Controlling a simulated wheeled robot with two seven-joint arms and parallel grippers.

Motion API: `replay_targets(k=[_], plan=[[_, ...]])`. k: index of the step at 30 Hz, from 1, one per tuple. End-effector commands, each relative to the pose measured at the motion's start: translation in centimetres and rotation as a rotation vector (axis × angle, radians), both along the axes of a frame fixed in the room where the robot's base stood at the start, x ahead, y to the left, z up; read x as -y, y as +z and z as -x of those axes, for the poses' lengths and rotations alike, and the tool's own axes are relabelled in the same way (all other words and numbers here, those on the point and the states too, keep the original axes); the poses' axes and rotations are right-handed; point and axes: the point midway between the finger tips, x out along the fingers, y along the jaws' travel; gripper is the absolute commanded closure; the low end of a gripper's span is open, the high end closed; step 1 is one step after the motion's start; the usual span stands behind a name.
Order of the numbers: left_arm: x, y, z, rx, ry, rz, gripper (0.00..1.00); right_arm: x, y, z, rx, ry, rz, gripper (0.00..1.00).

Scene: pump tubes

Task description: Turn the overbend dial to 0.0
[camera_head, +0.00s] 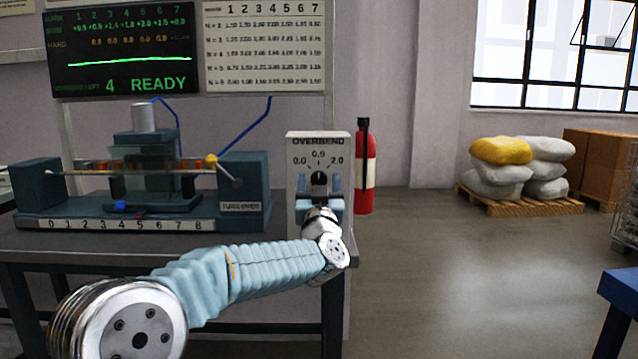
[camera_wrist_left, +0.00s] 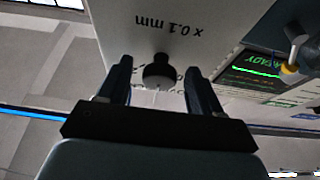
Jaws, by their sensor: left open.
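The overbend dial (camera_head: 319,179) is a black round knob on the grey OVERBEND box (camera_head: 300,147), with 0.0 at left, 0.9 at top and 2.0 at right. Its pointer direction is too small to tell for sure. My left gripper (camera_head: 320,184) is in front of the box, with one blue finger on each side of the dial. In the left wrist view the knob (camera_wrist_left: 158,75) stands between the two open fingers (camera_wrist_left: 158,70), with a visible gap on both sides. The gripper hides the lower part of the box. My right gripper is not in view.
The bending machine (camera_head: 240,185) with a numbered scale stands left of the box on the table (camera_head: 270,248). A black screen (camera_head: 125,50) reading "4 READY" and a chart (camera_head: 263,45) are behind. A red fire extinguisher (camera_head: 364,150) is behind right.

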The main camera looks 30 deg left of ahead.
Motion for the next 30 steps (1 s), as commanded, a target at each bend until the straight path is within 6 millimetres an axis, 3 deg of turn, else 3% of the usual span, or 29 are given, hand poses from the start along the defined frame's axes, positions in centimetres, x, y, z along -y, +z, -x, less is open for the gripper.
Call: replay_targets(k=[5, 16, 30], plan=[[0.0, 0.0, 0.0, 0.0, 0.0, 0.0, 0.35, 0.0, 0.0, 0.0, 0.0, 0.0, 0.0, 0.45], [0.0, 0.0, 0.0, 0.0, 0.0, 0.0, 0.91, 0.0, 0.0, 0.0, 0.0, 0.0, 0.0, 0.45], [0.2, -0.3, -0.1, 0.069, -0.001, 0.112, 0.91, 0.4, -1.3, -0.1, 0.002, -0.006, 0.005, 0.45]])
